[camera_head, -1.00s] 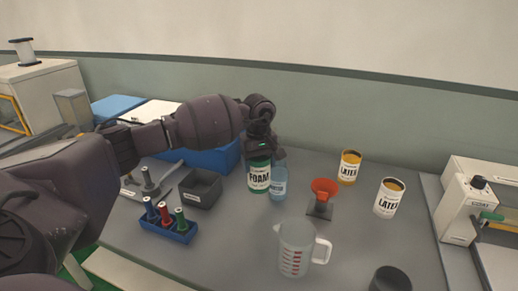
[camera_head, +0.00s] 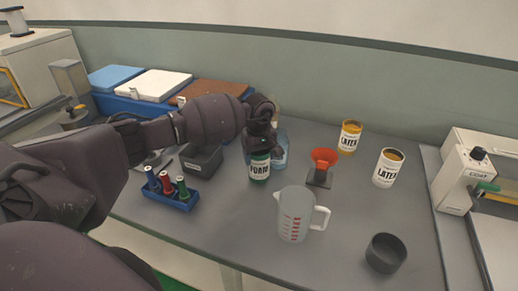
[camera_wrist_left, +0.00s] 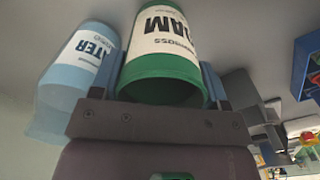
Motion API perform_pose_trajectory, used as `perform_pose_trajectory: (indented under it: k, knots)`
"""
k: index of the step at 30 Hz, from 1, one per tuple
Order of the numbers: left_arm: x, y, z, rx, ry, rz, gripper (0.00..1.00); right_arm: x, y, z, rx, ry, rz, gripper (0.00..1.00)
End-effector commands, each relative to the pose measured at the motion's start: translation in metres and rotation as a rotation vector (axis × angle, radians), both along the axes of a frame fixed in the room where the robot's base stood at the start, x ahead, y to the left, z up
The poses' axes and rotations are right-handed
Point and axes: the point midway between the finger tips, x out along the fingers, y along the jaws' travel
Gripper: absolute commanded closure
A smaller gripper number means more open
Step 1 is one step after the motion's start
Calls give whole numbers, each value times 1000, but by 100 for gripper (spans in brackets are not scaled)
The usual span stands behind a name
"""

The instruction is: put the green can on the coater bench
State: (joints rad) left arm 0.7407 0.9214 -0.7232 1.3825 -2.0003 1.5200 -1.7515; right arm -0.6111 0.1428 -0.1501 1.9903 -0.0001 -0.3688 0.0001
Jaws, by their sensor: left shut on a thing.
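My left gripper (camera_head: 260,148) is shut on the green can (camera_head: 258,170), which has a white FOAM label, over the middle of the grey table. The can stands out in front of a light blue WATER bottle (camera_head: 281,150), apart from or close beside it. In the left wrist view the can (camera_wrist_left: 165,66) sits between the two fingers, with the bottle (camera_wrist_left: 80,70) beside it. I cannot tell whether the can clears the tabletop. The coater bench (camera_head: 495,235) is at the far right, with a white COAT machine (camera_head: 464,182) on it. My right gripper is out of view.
A clear measuring jug (camera_head: 294,214), a dark round cup (camera_head: 384,254) and a red funnel on a stand (camera_head: 323,160) lie between the can and the coater. Two LATEX cans (camera_head: 388,168) stand behind. A blue rack (camera_head: 171,195) with spools is at left.

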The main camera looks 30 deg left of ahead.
Motion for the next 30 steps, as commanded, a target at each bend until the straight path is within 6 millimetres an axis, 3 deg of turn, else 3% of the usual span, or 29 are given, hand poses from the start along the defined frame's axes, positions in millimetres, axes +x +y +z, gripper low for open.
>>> perform_pose_trajectory:
  k: [13,14,15,25,30]
  knots:
    - [1,0,-3,0,-2,0,67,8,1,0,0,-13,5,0]
    - [0,0,-3,0,-2,0,27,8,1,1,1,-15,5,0]
    - [0,0,-2,0,-2,0,21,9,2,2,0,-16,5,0]
    - [0,0,0,0,-2,0,21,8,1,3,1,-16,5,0]
    - [1,1,16,1,-6,-1,21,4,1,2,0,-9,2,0]
